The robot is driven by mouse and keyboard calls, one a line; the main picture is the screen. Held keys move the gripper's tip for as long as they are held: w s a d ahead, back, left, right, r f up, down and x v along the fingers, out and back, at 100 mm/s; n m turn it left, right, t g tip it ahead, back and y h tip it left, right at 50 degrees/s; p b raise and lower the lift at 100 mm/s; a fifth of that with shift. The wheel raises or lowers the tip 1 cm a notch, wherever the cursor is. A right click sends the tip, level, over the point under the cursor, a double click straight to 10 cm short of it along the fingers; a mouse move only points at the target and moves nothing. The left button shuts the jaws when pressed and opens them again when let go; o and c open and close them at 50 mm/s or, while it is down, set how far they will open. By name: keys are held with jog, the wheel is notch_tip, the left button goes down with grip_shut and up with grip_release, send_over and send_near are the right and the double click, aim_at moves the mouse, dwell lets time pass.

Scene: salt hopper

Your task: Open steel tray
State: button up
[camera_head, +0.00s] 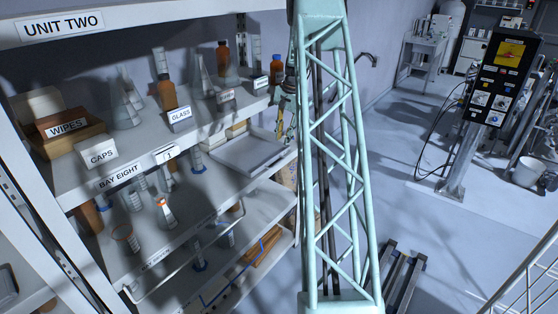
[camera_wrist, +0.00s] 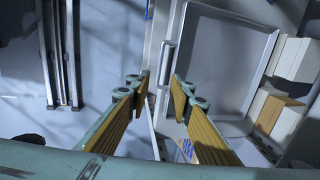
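The steel tray (camera_head: 245,152) lies flat on the middle shelf of the rack, at its right end in the head view. In the wrist view the tray (camera_wrist: 222,62) shows a raised rim and a flat, empty-looking floor. A small upright grey handle (camera_wrist: 167,56) stands at its left edge. My gripper (camera_wrist: 161,92) is open, with its tan-padded fingers apart and nothing visible between them. The handle appears just beyond the fingertips, closer to the right one; I see no clear contact. In the head view my gripper (camera_head: 284,122) is small and partly hidden by my green lattice column.
White and tan boxes (camera_wrist: 292,58) stand right of the tray in the wrist view. Bottles and flasks crowd the upper shelf (camera_head: 130,145). A wire rail (camera_head: 180,268) fronts the lower shelf. Open floor (camera_head: 420,225) lies right of the rack, with a control panel post (camera_head: 465,150).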

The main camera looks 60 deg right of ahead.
aim_at(279, 163)
jog(key=shift+w+f, duration=0.4)
jog(key=shift+f, duration=1.85)
jog(key=shift+w+f, duration=0.45)
jog(key=shift+f, duration=1.75)
jog(key=shift+w+f, duration=0.4)
jog(key=shift+f, duration=1.85)
jog(key=shift+c, duration=0.3)
grip_shut()
